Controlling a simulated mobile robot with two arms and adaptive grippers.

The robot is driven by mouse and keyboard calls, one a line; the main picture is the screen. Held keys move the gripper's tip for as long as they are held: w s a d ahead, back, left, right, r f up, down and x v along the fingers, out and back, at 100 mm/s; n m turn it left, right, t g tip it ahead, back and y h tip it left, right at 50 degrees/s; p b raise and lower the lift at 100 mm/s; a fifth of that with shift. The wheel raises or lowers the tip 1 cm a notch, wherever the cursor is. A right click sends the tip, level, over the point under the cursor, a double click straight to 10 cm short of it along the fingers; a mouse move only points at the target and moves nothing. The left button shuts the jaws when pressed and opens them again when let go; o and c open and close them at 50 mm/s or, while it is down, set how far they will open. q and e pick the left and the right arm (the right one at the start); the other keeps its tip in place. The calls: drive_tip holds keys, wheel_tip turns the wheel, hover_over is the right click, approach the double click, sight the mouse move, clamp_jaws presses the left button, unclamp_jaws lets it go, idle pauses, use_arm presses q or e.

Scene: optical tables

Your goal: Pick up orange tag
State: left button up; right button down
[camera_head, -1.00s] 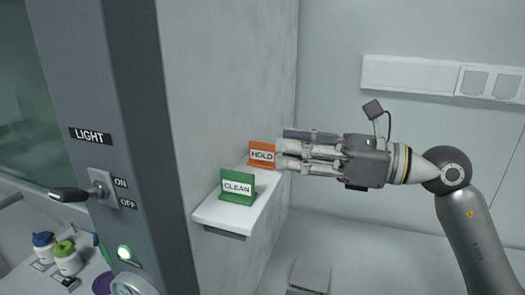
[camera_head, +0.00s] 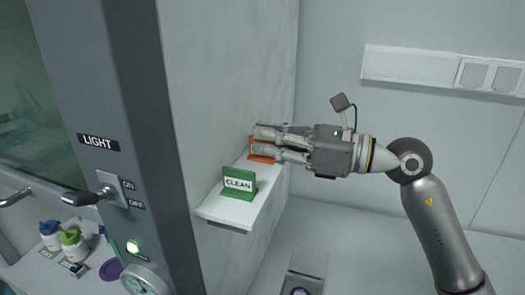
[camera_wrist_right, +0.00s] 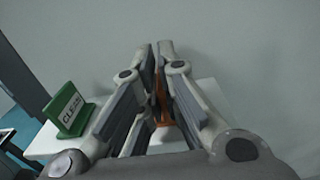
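The orange tag (camera_head: 262,158) stands on the far part of a white wall shelf, mostly hidden behind my right gripper's fingers. In the right wrist view, the orange tag (camera_wrist_right: 161,98) shows as a narrow strip between the fingers of my right gripper (camera_wrist_right: 157,62). I cannot tell whether the fingers touch it. My left gripper is not in view.
A green CLEAN tag (camera_head: 239,183) stands on the near part of the shelf (camera_head: 225,210); it also shows in the wrist view (camera_wrist_right: 68,110). The wall rises directly left of the shelf. A grey panel with a light switch (camera_head: 108,190) stands further left.

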drive_tip(key=shift+r+b, duration=1.25)
drive_tip(key=shift+r, duration=3.75)
drive_tip(key=shift+f, duration=0.1)
